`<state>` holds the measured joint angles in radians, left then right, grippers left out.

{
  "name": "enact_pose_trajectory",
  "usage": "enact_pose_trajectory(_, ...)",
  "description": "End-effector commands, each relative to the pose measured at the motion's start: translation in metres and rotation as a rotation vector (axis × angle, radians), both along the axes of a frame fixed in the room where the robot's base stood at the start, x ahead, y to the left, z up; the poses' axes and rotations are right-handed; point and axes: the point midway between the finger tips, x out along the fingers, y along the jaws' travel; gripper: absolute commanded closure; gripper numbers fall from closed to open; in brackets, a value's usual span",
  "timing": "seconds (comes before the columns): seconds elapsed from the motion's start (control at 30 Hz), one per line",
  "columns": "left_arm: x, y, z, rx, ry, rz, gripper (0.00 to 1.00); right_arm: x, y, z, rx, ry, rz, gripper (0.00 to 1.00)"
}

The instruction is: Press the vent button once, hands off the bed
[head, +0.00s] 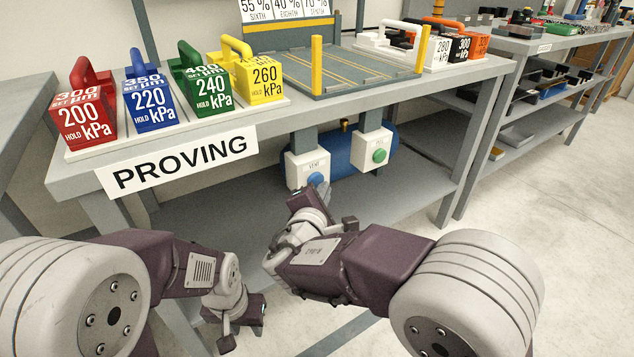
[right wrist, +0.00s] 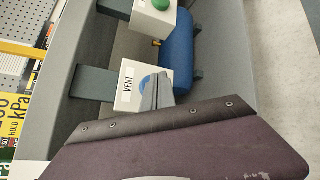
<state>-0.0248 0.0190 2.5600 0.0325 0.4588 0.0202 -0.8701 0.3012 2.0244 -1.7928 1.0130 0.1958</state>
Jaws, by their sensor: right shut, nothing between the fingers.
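The vent button is a blue dome (head: 315,179) on a white box labelled VENT (head: 300,165), hung below the front of the bench. My right gripper (head: 323,190) is shut and empty, its fingertips right at the button. In the right wrist view the closed fingers (right wrist: 157,92) overlap the blue button (right wrist: 146,83) beside the VENT label; I cannot tell whether they touch or press it. The bed (head: 335,68), a grey striped plate with yellow posts, lies on the bench top, clear of both grippers. My left gripper (head: 243,322) hangs low at the left, its fingers unclear.
A second white box with a green button (head: 380,156) hangs to the right. A blue tank (head: 345,152) lies behind the boxes. Red, blue, green and yellow weights (head: 208,82) stand at the bench's left above the PROVING sign (head: 180,162). The floor at right is clear.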

Motion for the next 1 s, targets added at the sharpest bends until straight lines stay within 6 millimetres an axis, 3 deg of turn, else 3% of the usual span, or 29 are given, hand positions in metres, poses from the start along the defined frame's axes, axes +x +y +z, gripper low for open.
enact_pose_trajectory(1.0,0.0000,0.0000,-0.0019,0.000,0.000,0.000,0.64,0.0089,0.0065,0.0002,0.000,0.000,0.000,1.00)
